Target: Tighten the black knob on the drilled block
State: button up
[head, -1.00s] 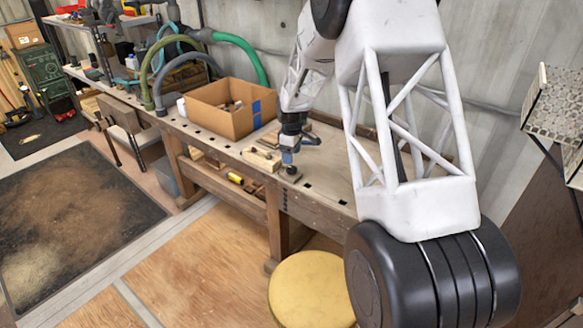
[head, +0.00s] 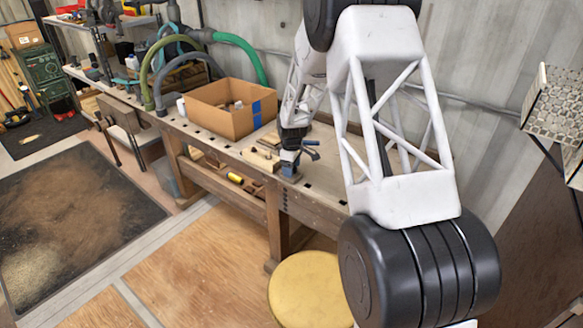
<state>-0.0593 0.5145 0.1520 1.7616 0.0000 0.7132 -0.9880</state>
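My gripper (head: 290,169) is small in the head view, low over the front part of the workbench (head: 325,192). It points down at the spot where a small dark brownish block lies, and now covers most of it. I cannot tell whether it touches the block, or whether this is the drilled block. The black knob cannot be made out; it may be hidden by the gripper. The fingers are too small to show whether they are open or shut.
A pale wooden piece (head: 262,160) lies just left of my gripper. An open cardboard box (head: 232,122) with blue tape stands further left on the bench. Green and grey hoses (head: 240,46) rise behind it. A round yellow stool top (head: 310,290) is in front of the bench.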

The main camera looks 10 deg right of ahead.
jog(key=c, duration=0.8)
